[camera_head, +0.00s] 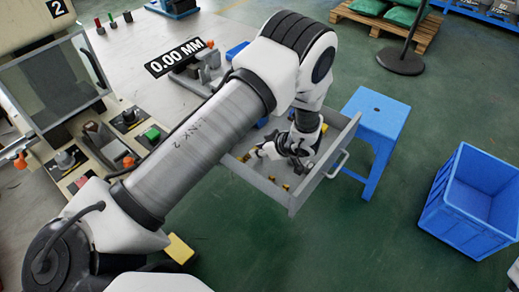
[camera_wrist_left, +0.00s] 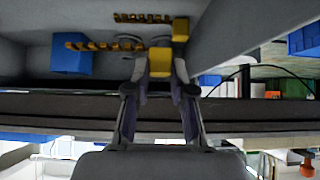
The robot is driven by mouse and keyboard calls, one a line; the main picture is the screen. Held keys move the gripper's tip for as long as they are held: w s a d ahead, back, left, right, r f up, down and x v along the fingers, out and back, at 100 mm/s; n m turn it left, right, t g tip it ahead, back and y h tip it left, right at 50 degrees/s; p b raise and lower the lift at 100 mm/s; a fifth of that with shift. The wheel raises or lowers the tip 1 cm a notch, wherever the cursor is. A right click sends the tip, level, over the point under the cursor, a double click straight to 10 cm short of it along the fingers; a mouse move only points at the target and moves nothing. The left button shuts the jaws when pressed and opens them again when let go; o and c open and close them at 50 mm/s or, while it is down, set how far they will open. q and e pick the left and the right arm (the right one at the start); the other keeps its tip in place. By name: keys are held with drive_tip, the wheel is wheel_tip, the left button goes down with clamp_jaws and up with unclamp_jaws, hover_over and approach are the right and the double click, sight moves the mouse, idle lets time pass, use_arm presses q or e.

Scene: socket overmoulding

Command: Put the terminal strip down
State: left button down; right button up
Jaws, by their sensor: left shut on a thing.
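The terminal strip (camera_wrist_left: 118,47) is a row of gold contacts with a yellow block (camera_wrist_left: 160,64) at its right end in the left wrist view. My left gripper (camera_wrist_left: 159,80) is shut on that yellow block, one finger on each side. In the head view, my left gripper (camera_head: 291,150) is over the open grey drawer (camera_head: 291,203), and the held strip is hard to make out there. A second similar strip (camera_wrist_left: 141,17) with a yellow block (camera_wrist_left: 180,30) is farther up in the wrist view. I cannot tell whether the held strip touches the drawer floor.
A blue block (camera_wrist_left: 70,58) is beside the held strip in the drawer. The drawer walls stand close around my left gripper. A blue stool (camera_head: 376,120) is right of the drawer, and a blue crate (camera_head: 462,222) stands farther right. Green floor is clear between them.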

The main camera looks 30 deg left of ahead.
use_arm(q)
drive_tip(key=shift+f, duration=0.15)
drive_tip(key=shift+f, duration=0.45)
drive_tip(key=c, duration=1)
unclamp_jaws()
drive_tip(key=shift+r, duration=0.15)
drive_tip(key=shift+r, duration=0.35)
drive_tip(key=p+v, duration=1.2)
drive_tip(key=shift+r, duration=0.15)
